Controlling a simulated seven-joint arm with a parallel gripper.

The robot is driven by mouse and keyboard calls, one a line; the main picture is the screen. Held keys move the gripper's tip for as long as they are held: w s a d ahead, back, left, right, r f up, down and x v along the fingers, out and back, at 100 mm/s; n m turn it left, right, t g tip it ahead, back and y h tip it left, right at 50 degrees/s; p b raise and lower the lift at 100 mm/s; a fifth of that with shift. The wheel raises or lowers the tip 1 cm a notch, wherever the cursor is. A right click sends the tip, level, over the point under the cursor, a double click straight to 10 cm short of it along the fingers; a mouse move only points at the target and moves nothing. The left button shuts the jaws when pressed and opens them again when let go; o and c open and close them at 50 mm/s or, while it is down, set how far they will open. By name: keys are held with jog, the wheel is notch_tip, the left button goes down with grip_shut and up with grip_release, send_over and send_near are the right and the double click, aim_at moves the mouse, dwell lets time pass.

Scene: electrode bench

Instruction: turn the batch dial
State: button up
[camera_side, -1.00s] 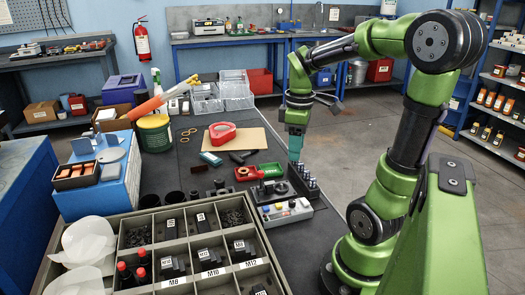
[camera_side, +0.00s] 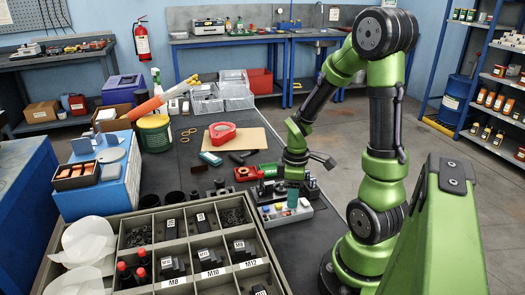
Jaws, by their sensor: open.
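A light grey control box (camera_side: 285,216) with small coloured knobs or buttons on top stands on the dark bench mat, behind the parts tray. I cannot make out which of its small controls is the batch dial. My gripper (camera_side: 292,200) points down over the right part of this box, its teal fingers right at the top of the box. The fingers hide part of the top. I see nothing held between them, and I cannot tell whether they touch a control.
A dark rack with metal-topped pieces (camera_side: 311,187) stands just behind the box. A compartmented parts tray (camera_side: 196,226) fills the front. Bare mat lies right of the box.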

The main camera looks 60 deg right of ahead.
jog(key=shift+f, duration=0.9)
jog(key=shift+c, duration=0.3)
grip_shut()
